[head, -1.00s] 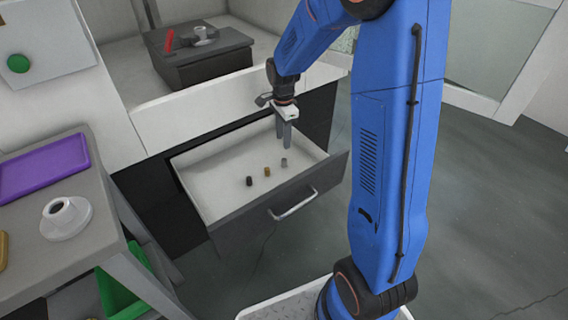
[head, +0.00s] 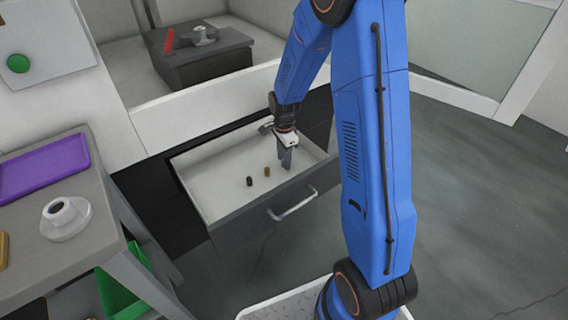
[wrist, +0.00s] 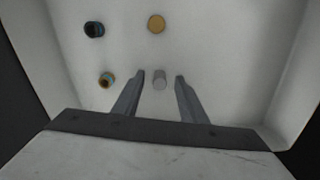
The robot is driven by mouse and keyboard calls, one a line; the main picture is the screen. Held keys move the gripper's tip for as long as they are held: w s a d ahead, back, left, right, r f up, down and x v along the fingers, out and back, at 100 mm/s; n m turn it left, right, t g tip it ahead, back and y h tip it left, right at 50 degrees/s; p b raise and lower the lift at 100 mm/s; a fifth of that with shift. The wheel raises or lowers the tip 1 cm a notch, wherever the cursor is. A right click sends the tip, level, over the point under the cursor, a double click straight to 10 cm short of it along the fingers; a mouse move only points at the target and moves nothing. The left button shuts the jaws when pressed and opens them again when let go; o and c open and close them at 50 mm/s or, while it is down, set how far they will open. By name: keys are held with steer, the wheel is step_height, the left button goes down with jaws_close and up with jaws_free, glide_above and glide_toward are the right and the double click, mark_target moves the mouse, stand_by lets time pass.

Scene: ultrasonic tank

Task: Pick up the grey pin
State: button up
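The grey pin (wrist: 159,82) stands on the pale drawer floor in the wrist view. It lies between the two fingers of my gripper (wrist: 160,75), with a visible gap on either side. My gripper (head: 286,163) is open and low inside the drawer in the head view. There the grey pin is hidden behind the fingers.
The open drawer (head: 215,190) has raised walls around the pins. A dark pin (head: 249,182) and a brown pin (head: 267,171) stand left of my gripper. The wrist view also shows a yellow-topped pin (wrist: 156,23). A grey table (head: 100,235) stands at left.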

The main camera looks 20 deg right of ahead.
jaws_close()
